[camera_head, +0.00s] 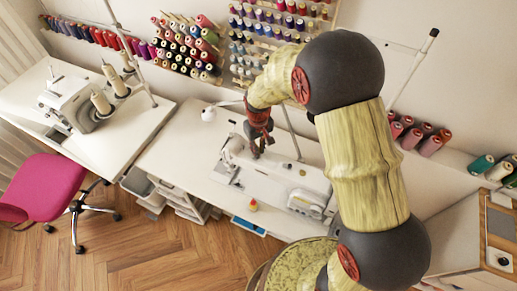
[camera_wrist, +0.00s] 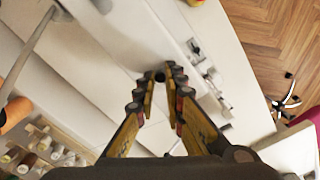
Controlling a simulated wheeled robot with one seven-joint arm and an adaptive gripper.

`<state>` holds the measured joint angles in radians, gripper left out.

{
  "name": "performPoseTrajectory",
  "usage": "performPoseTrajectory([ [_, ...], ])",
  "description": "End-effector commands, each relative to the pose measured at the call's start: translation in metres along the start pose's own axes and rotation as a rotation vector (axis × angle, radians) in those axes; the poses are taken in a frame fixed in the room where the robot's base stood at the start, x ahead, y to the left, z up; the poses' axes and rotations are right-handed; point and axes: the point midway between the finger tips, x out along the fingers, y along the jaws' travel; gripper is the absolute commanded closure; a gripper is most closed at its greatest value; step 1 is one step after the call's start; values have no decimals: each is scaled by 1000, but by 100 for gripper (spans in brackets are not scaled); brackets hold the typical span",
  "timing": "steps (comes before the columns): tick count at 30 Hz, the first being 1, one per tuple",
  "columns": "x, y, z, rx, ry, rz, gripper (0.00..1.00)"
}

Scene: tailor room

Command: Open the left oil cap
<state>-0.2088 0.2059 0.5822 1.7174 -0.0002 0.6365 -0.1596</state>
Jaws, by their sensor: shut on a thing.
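The white sewing machine (camera_head: 268,176) lies along the middle table, and its top also shows in the wrist view (camera_wrist: 179,58). My gripper (camera_head: 260,152) is above the left part of its top. In the wrist view, the fingertips (camera_wrist: 160,83) close in on a small dark round cap (camera_wrist: 160,76) on the white top and hold it between them. The cap looks like the left oil cap; whether it has turned or lifted cannot be told. In the head view the fingers hide it. Another small dark spot (camera_head: 287,166) shows farther right on the machine's top.
Thread racks (camera_head: 190,45) hang on the wall behind. Another machine (camera_head: 75,105) stands on the left table, with a pink chair (camera_head: 45,187) in front. The table left of the machine is mostly clear.

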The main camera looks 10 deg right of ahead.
Motion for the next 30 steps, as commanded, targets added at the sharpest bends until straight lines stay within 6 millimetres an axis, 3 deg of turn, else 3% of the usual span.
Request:
performPoseTrajectory([
  [20, -2, 0, -2, -66, 5, 0, 100],
  [21, -2, 0, -2, -66, 5, 0, 88],
  [30, -1, 0, -1, -65, 2, 0, 71],
])
